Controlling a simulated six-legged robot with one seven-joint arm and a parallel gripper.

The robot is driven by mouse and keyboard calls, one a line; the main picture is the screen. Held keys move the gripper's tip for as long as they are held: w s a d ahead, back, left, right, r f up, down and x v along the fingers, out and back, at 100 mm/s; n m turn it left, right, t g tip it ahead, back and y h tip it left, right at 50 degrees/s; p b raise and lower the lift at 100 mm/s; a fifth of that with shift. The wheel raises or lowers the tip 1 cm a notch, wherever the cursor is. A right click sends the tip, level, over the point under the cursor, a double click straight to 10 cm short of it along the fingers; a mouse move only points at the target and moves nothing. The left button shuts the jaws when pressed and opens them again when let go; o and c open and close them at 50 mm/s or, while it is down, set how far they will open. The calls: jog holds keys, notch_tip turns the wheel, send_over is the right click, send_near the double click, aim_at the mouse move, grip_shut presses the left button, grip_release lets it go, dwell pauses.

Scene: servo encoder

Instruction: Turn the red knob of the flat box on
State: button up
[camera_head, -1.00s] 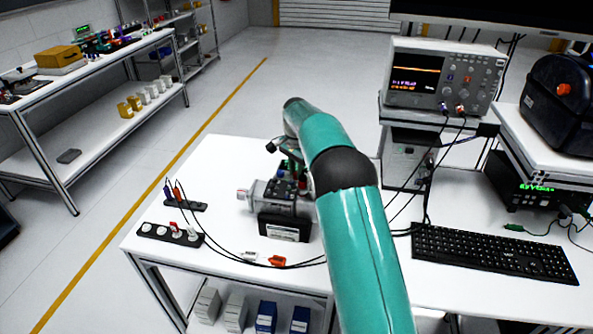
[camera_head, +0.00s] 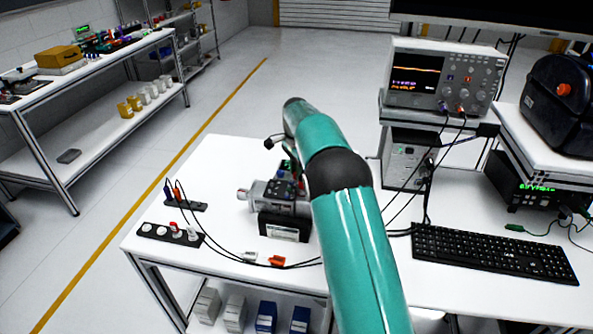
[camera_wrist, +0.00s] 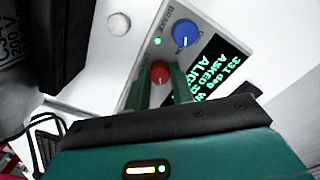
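The flat box (camera_wrist: 146,48) shows in the wrist view as a pale panel with a blue knob (camera_wrist: 186,32), a red knob (camera_wrist: 160,71), a green light and a dark display (camera_wrist: 222,68) with green text. My gripper (camera_wrist: 162,78) has its two green fingers apart, one on each side of the red knob. A narrow gap seems to show between the fingers and the knob; contact cannot be made out. In the head view my teal arm hides much of my gripper and of the box.
A grey motor-like unit (camera_head: 268,196) stands on the white table (camera_head: 215,152) beside my gripper. A keyboard (camera_head: 490,254) and oscilloscope (camera_head: 443,78) are at the right. The table's left part is fairly clear.

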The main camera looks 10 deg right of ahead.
jog(key=o, duration=0.3)
jog(key=shift+o, duration=0.2)
jog(key=shift+r, duration=0.1)
notch_tip(320, 180, up, 14)
jog(key=shift+f, duration=0.2)
